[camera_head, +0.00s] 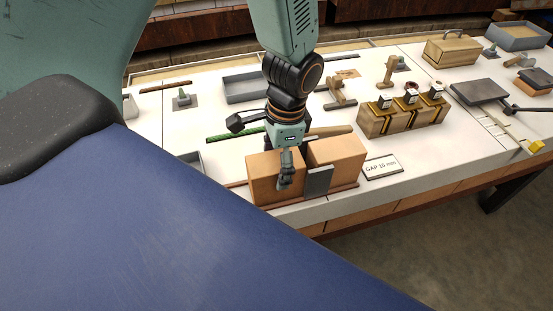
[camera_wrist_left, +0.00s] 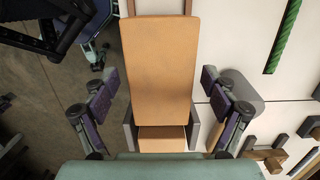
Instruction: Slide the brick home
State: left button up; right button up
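Two tan bricks stand on a thin reddish-brown base near the table's front edge in the head view: a left brick (camera_head: 261,184) and a right brick (camera_head: 345,155). A dark grey plate (camera_head: 318,181) stands upright at the front between them. My left gripper (camera_head: 286,172) is over the left brick, with one finger down its front face. In the left wrist view a tan brick (camera_wrist_left: 160,65) lies between my open fingers, with visible space on both sides. Grey plate edges and a smaller tan face show below it. My right gripper is out of view.
A sign reading "GAP 10 mm" (camera_head: 382,168) lies right of the bricks. A green strip (camera_head: 224,137) and a grey tray (camera_head: 245,87) lie behind. A wooden block with several fittings (camera_head: 402,121) stands farther right. White tabletop is bare around the sign.

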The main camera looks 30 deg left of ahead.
pick_arm(q)
jog(key=shift+s+a, duration=0.15)
jog(key=c, duration=1.6)
jog(key=shift+o, duration=0.2)
jog(key=shift+w+d+p, duration=0.8)
jog(key=shift+w+p, duration=0.2)
jog(key=shift+p, duration=0.1)
jog(key=o, duration=1.7)
jog(key=shift+c, duration=0.2)
